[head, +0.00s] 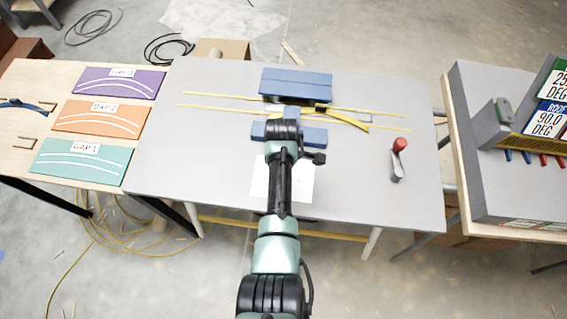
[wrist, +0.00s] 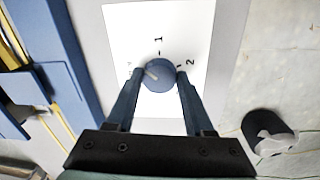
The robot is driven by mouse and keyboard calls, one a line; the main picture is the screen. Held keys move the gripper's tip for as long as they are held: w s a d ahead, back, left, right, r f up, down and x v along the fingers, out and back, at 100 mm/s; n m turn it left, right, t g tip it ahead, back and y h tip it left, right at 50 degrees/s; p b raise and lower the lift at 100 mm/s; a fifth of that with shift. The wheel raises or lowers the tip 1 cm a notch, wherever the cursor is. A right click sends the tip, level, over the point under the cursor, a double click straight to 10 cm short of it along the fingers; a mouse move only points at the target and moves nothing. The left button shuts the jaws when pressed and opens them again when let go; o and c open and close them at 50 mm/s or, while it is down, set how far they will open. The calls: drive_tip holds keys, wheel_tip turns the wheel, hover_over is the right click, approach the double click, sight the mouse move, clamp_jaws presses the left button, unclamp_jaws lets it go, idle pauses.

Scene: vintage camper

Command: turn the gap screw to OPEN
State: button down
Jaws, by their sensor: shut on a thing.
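The gap screw (wrist: 160,76) is a round blue knob with a pale pointer line, on a white plate (wrist: 124,22) in the wrist view. The pointer line lies toward the left side of the knob. The plate carries a "1" above the knob and a "2" to its right; a faint mark at left is too small to read. My gripper (wrist: 161,73) is shut on the knob, one finger on each side. In the head view the white plate (head: 302,185) shows beside my arm, which hides the knob and my fingertips.
Blue blocks (head: 296,82) and yellow strips (head: 365,111) sit at the back of the grey table (head: 200,150). A red-topped lever (head: 398,160) stands at right. A side table at left holds purple, orange and teal panels (head: 85,160). A grey console (head: 490,180) stands far right.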

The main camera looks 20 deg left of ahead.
drive_tip(key=n, duration=0.4)
drive_tip(key=shift+w+n, duration=0.1)
drive_tip(key=shift+n, duration=2)
drive_tip(key=shift+c, duration=1.4)
unclamp_jaws()
drive_tip(key=shift+r, duration=0.15)
wheel_tip(320, 180, up, 13)
drive_tip(key=b, duration=0.1)
drive_tip(key=shift+s+d, duration=0.3)
drive_tip(key=shift+d, duration=0.05)
